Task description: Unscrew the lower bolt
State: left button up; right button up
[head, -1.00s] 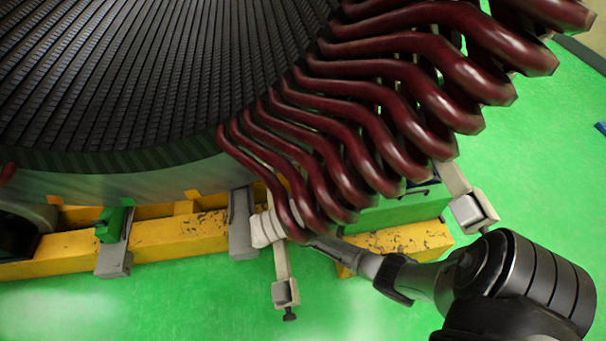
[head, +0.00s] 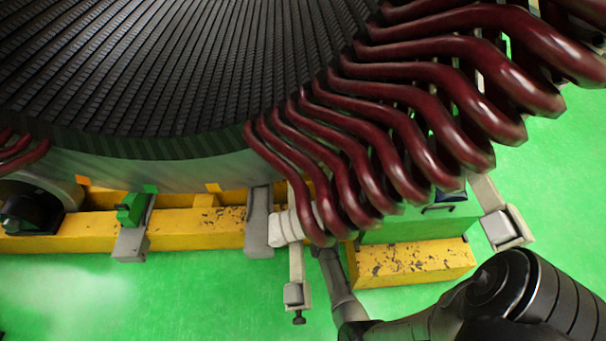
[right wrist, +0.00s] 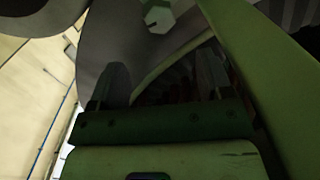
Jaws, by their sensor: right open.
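A pale hexagonal bolt head (right wrist: 158,17) shows at the top of the right wrist view, on a grey curved part. My right gripper (right wrist: 163,78) is open, its two dark fingers apart below the bolt head, with nothing seen between them. In the head view my right arm reaches in from the right, and its end goes behind the red coils, so the fingers are hidden there. A small dark bolt (head: 299,318) sticks out below a pale clamp bracket (head: 296,270); I cannot tell whether it is the same bolt. My left gripper is not in view.
The large stator (head: 180,70) fills the upper left, with dark red coil ends (head: 400,130) crowding over my right arm. A yellow beam (head: 190,228) with clamps runs below. A yellow block (head: 420,262) stands beside my forearm. The green floor (head: 190,300) in front is clear.

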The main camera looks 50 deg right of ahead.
jog(key=shift+m, duration=0.4)
jog(key=shift+r+b+x, duration=0.15)
jog(key=shift+b+x, duration=2.15)
jog(key=shift+x, duration=1.1)
jog(key=shift+r+b+x, duration=0.1)
jog(key=shift+b+x, duration=2.2)
jog(key=shift+x, duration=1.15)
